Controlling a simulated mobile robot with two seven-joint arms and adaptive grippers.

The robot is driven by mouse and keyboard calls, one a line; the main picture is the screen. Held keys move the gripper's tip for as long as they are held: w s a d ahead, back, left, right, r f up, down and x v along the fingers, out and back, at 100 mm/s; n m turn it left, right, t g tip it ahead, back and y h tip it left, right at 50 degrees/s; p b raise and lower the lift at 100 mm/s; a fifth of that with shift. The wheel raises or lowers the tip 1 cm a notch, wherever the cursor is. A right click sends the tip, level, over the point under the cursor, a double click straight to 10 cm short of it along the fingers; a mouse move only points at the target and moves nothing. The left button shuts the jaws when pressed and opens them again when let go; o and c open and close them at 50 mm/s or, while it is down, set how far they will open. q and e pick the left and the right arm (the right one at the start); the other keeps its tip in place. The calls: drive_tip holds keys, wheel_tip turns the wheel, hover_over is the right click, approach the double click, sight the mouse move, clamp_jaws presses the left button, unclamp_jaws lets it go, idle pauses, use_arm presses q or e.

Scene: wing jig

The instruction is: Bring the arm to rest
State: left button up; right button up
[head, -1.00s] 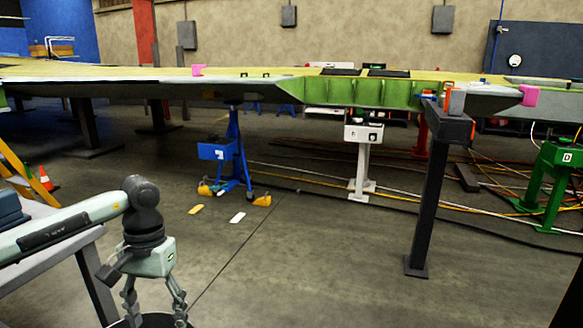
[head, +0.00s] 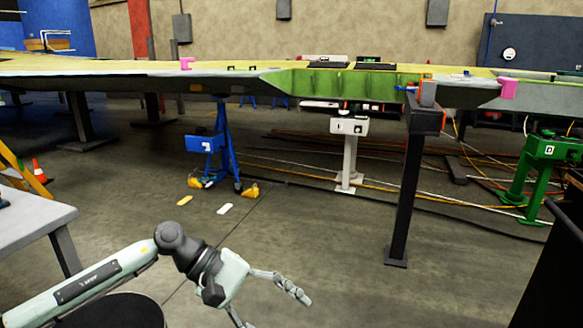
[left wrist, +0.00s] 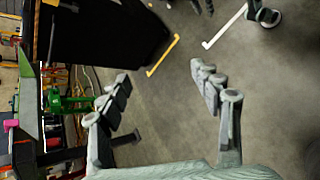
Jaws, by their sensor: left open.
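My left arm comes in from the lower left in the head view. Its gripper (head: 272,311) is low in front, over the floor, with its fingers pointing to the right and down. In the left wrist view the two fingers (left wrist: 160,72) are spread apart with bare floor between them, so the gripper is open and empty. It touches nothing that I can see. The right gripper is in neither view.
A grey table (head: 30,226) stands at the left. The long wing (head: 150,85) crosses behind, with a dark post (head: 403,185), a blue stand (head: 222,150) and a green stand (head: 535,165). A black object (head: 550,275) stands lower right. The middle floor is clear.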

use_arm(q)
drive_tip(key=w+d+r+n+t+h, duration=0.45)
drive_tip(key=d+r+n+h, duration=0.2)
drive_tip(key=n, duration=0.55)
drive_tip(key=w+a+f+n+t+y, duration=0.1)
drive_tip(key=w+a+n+t+y, duration=0.1)
drive_tip(key=w+a+n+t, duration=0.5)
drive_tip(key=w+a+f+n+t+y, duration=0.1)
drive_tip(key=n+t, duration=0.4)
drive_tip(key=n, duration=0.6)
drive_tip(key=s+a+f+n+y, duration=0.2)
drive_tip(key=a+f+n+y, duration=1.15)
drive_tip(key=f+n, duration=0.6)
drive_tip(key=s+a+f+n+g, duration=0.3)
drive_tip(key=s+f+n+g, duration=0.1)
drive_tip(key=s+f, duration=0.3)
drive_tip(key=s+a+f+n+g+y, duration=0.1)
drive_tip(key=s+a+f+n+g, duration=0.2)
drive_tip(key=s+f, duration=0.5)
drive_tip(key=s+a+f+n+g, duration=0.4)
drive_tip(key=s+f+n, duration=0.3)
drive_tip(key=s, duration=0.7)
drive_tip(key=shift+s+f+n+g+y, duration=0.15)
drive_tip(key=shift+f+n+g+y, duration=0.2)
drive_tip(key=shift+g, duration=0.2)
